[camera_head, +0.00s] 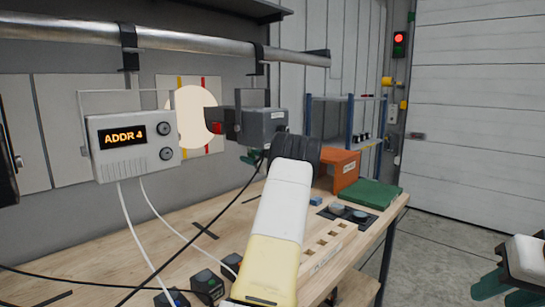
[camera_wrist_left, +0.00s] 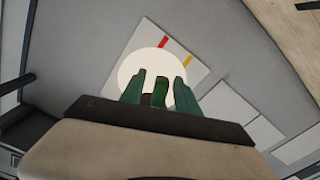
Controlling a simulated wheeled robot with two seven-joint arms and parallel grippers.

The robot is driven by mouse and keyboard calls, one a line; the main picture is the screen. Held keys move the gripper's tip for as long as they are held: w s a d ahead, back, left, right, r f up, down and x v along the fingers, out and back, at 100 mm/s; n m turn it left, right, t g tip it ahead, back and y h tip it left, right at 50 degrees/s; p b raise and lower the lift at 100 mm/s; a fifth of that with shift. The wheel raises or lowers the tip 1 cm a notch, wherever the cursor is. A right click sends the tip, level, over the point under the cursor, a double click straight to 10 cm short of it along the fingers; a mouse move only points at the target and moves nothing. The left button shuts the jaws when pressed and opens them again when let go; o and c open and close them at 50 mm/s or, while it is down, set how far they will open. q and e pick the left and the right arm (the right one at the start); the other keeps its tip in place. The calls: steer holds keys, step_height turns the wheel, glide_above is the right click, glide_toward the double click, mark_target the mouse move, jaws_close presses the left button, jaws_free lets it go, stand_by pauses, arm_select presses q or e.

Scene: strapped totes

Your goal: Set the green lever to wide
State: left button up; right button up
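A dark grey lamp (camera_head: 262,124) with a red part hangs under the pipe and throws a round pale spot of light (camera_head: 192,118) on the wall. My left arm reaches up to the lamp, and its wrist hides part of it. A small green piece shows below the lamp; I cannot tell whether it is lever or fingertip. In the left wrist view my left gripper (camera_wrist_left: 160,92) has two green fingers apart. A third green piece, apparently the green lever, stands between them with narrow gaps on both sides. My right gripper (camera_head: 505,290) is partly in view at the lower right edge.
A white box (camera_head: 124,162) reading "ADDR" hangs left of the lamp, with white cables down to the bench. The wooden bench (camera_head: 190,212) holds dark blocks, an orange bin (camera_head: 340,170) and a green mat (camera_head: 370,195). A black cable crosses in front. The pipe (camera_head: 190,42) runs above.

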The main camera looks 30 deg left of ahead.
arm_select(q)
steer(key=v, duration=0.5)
steer(key=shift+s+d, duration=0.1)
steer(key=shift+d, duration=0.3)
